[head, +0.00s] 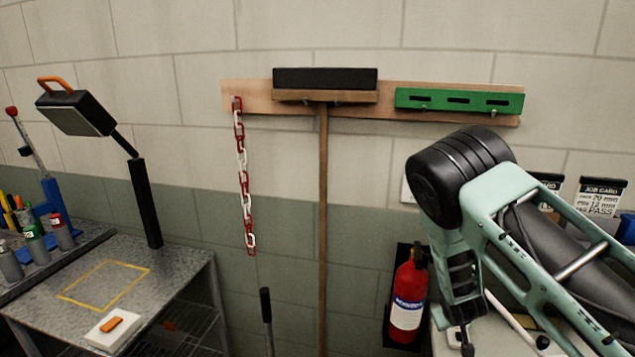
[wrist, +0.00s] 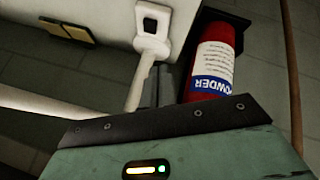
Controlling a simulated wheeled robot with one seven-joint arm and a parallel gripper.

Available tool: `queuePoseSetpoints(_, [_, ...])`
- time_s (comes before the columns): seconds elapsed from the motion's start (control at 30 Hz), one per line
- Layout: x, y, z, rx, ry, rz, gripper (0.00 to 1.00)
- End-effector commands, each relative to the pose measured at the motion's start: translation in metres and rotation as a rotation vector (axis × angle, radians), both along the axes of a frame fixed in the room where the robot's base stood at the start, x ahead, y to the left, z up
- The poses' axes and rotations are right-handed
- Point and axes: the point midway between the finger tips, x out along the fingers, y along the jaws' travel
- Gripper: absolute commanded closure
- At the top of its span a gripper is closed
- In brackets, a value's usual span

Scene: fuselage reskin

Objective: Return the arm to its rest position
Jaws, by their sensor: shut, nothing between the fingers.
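My arm (head: 545,235), mint green with a black ribbed joint, is folded at the right of the head view. A short link hangs down from that joint, beside the red fire extinguisher (head: 408,305). In the wrist view my gripper (wrist: 165,125) shows at the bottom as a green housing with a dark screwed plate and a small lit bar. It is shut and holds nothing. Its fingertips cannot be made out clearly. The extinguisher also shows close beyond it in the wrist view (wrist: 213,65).
A metal bench (head: 185,270) with a yellow square outline and bottles stands left. A wooden wall rail (head: 390,100) carries a broom (head: 323,200), a red-white chain (head: 244,180) and a green holder (head: 458,100). A pale worktop (head: 445,345) lies under my arm. Job cards (head: 602,197) hang right.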

Motion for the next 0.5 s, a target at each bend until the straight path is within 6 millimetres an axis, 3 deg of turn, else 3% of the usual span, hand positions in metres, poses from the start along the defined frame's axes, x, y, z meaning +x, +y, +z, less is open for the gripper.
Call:
queuePoseSetpoints(0.1, [-0.024,0.060,0.019,0.141,0.080,-0.007,1.00])
queuePoseSetpoints(0.3, [-0.085,0.153,0.067,0.319,0.243,0.065,1.00])
queuePoseSetpoints(0.5, [-0.167,0.220,0.126,0.410,0.393,0.216,1.00])
